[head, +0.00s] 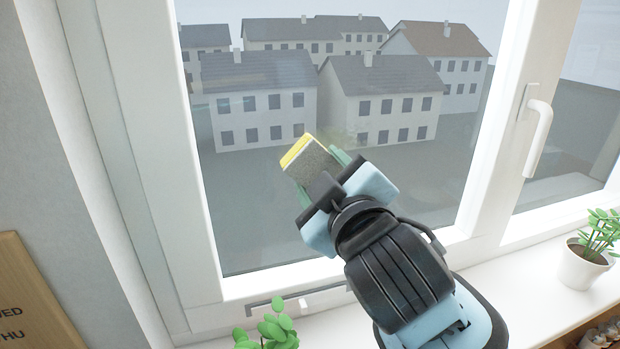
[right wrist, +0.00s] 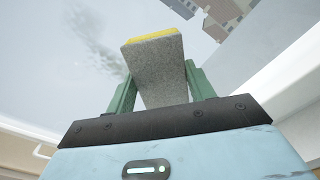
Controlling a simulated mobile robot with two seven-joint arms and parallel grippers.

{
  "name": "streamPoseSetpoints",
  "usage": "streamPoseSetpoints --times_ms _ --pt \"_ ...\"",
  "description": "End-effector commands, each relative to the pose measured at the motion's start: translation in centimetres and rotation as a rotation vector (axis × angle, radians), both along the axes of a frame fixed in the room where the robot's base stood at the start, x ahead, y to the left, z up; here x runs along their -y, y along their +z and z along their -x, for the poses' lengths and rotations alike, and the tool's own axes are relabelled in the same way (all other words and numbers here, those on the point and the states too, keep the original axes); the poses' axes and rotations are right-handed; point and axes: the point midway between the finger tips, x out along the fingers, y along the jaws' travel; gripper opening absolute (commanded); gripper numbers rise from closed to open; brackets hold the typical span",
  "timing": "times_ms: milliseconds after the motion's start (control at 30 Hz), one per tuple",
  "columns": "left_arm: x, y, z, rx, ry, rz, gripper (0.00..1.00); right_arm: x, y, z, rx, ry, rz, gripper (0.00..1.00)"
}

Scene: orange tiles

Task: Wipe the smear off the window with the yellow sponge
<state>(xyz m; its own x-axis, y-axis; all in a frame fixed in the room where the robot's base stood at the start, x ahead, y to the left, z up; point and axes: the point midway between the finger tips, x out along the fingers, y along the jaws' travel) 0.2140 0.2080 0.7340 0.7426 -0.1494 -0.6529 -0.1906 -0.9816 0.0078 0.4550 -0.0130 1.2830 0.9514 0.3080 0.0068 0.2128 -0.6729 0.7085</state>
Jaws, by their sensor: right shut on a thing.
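My right gripper (head: 322,170) is shut on the yellow sponge (head: 308,158), which has a grey scouring side facing me and a yellow edge farther from me. In the right wrist view the sponge (right wrist: 157,72) stands between the two green fingers of the gripper (right wrist: 162,90). The window (head: 420,190) fills the middle of the head view. A greyish smear (right wrist: 100,50) shows on the glass in the right wrist view, left of the sponge. In the head view a faint smudge (head: 345,134) shows just right of the sponge. I cannot tell whether the sponge touches the glass. My left gripper is out of view.
A white window handle (head: 537,137) is on the frame at the right. A potted plant (head: 583,266) stands on the sill at the right, and another green plant (head: 270,330) is at the bottom. A wooden board (head: 30,300) is at the lower left.

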Motion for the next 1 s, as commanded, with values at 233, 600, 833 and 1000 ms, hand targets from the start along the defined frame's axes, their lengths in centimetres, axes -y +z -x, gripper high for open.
streamPoseSetpoints --times_ms 233,600,833,1000 --pt "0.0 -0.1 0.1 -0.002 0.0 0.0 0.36 1.6 -0.2 -0.5 -0.004 -0.006 0.002 0.35" --pt "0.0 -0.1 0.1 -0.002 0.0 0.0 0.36 2.5 -0.3 -0.8 -0.006 -0.006 0.003 0.35" --pt "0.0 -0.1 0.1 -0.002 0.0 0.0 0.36 4.2 -0.3 -1.3 -0.006 -0.006 0.004 0.35" --pt "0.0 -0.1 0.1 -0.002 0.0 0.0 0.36 4.9 -0.3 -1.5 -0.006 -0.003 0.003 0.35"
